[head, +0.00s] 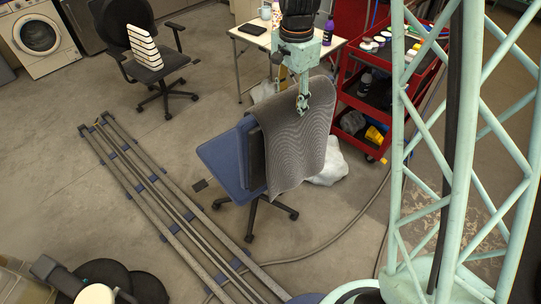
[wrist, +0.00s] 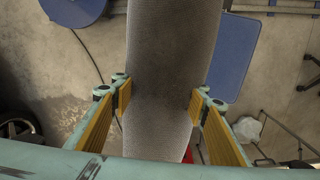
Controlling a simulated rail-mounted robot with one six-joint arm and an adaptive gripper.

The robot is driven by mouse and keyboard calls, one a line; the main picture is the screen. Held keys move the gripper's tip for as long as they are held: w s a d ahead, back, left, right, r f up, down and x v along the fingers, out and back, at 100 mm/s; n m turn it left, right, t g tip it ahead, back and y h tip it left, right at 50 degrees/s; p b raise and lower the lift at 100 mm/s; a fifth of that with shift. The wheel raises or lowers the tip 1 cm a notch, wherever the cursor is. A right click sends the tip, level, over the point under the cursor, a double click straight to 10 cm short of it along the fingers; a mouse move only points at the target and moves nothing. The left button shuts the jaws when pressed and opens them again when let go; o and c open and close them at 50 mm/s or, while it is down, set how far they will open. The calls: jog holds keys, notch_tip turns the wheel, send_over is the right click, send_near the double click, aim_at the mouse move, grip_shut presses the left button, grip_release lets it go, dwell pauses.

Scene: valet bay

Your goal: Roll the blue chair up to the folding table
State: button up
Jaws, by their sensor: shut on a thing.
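The blue chair (head: 221,160) stands on wheels in the middle of the floor in the head view; its blue seat (wrist: 236,62) shows in the wrist view. A grey ribbed mat (head: 300,145) hangs over its backrest and hides most of it. My gripper (head: 302,102) is over the mat's upper part. In the wrist view my gripper (wrist: 160,98) has its yellow pads on both sides of the mat, which narrows between them. I cannot tell whether the backrest is between them too. The folding table (head: 263,42) is behind the chair, apart from it.
A mug, tablet and bottle stand on the table. A red tool cart (head: 375,101) is right of it, a crumpled white bag (head: 328,165) beside the chair. A hose (head: 335,238) crosses the floor. Floor rails (head: 165,200) run left of the chair. A black chair (head: 155,65) stands farther back.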

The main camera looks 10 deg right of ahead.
aim_at(282, 110)
jog(key=shift+m, duration=0.9)
jog(key=shift+s+a, duration=0.55)
jog(key=shift+a, duration=0.3)
jog(key=shift+s+a, duration=0.55)
jog(key=shift+a, duration=0.3)
jog(key=shift+w, duration=0.1)
